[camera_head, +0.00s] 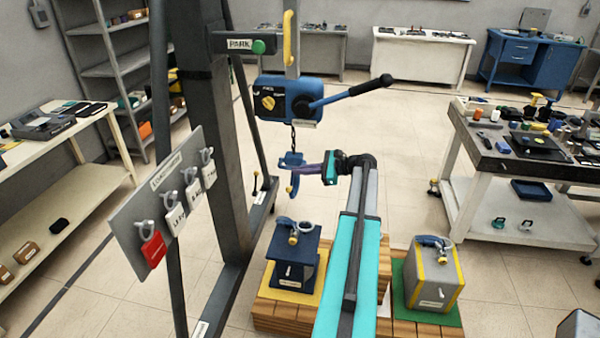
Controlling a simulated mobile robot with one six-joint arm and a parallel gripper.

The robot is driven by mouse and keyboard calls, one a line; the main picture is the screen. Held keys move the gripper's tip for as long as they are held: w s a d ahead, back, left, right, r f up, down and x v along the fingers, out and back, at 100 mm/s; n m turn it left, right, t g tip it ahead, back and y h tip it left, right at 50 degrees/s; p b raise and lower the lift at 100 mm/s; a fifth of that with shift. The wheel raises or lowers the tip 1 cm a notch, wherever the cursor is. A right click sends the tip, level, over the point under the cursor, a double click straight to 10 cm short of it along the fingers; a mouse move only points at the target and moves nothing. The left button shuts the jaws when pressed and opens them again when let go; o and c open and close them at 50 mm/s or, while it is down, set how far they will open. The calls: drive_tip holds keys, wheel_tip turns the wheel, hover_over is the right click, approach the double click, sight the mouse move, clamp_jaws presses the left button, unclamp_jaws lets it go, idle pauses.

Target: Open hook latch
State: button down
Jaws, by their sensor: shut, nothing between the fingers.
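A blue hook (291,178) hangs on a short dark chain below a blue hoist body (290,100) with a yellow knob and a long black-handled lever (350,96). The hook is at the centre of the head view. Its latch is too small to make out, so I cannot tell whether it is open or shut. The fingertips are at or very near the right side of the hook; contact cannot be told.
A dark block with a shackle (292,265) and a grey block with yellow edges (433,275) stand on wooden pallets below. A dark gantry post (210,130) and a tag board (160,205) stand left. A cluttered table (480,145) is at right.

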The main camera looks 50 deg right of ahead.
drive_tip(key=shift+r, duration=0.3)
drive_tip(key=shift+s, duration=0.1)
drive_tip(key=b+v, duration=0.4)
drive_tip(key=v, duration=0.9)
drive_tip(key=shift+s+d+r, duration=0.15)
drive_tip(key=shift+s+d, duration=0.05)
drive_tip(key=shift+s, duration=0.1)
idle(0.4)
